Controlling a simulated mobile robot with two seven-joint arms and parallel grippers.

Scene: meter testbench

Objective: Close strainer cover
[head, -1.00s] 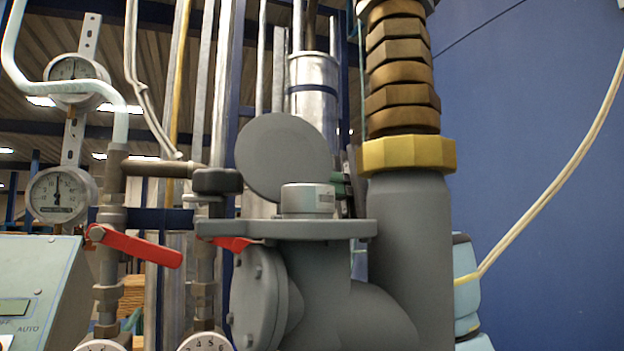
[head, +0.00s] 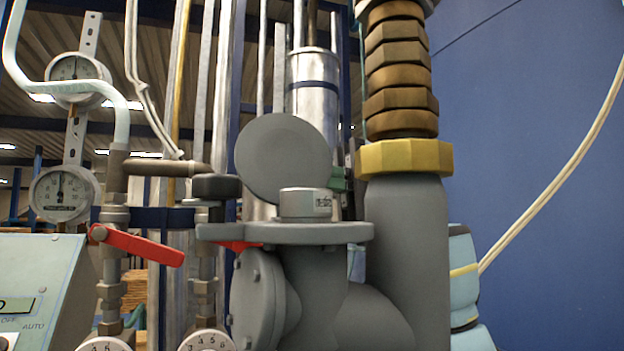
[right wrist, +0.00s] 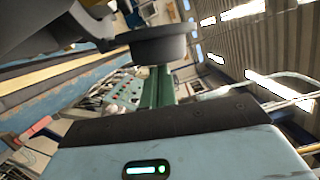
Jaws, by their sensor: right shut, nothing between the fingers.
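The strainer cover (head: 283,158) is a round grey disc standing tilted up, open, in the middle of the head view. It rises above the grey flanged body (head: 300,233) and a short light-grey cylinder (head: 306,204). My right gripper (head: 338,180) shows only as green fingertips just right of the cover's lower edge, mostly hidden behind the grey pipe. In the right wrist view its green fingers (right wrist: 157,78) are shut and empty, reaching a dark grey round part (right wrist: 150,45); I cannot tell whether they touch it. My left gripper is not in view.
A thick grey pipe (head: 408,245) with a yellow collar (head: 404,158) stands right of the strainer. At left are a red lever (head: 142,246), a black round knob (head: 216,187), gauges (head: 63,193) and a control box (head: 38,285). The blue wall (head: 540,150) area at right is fairly open.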

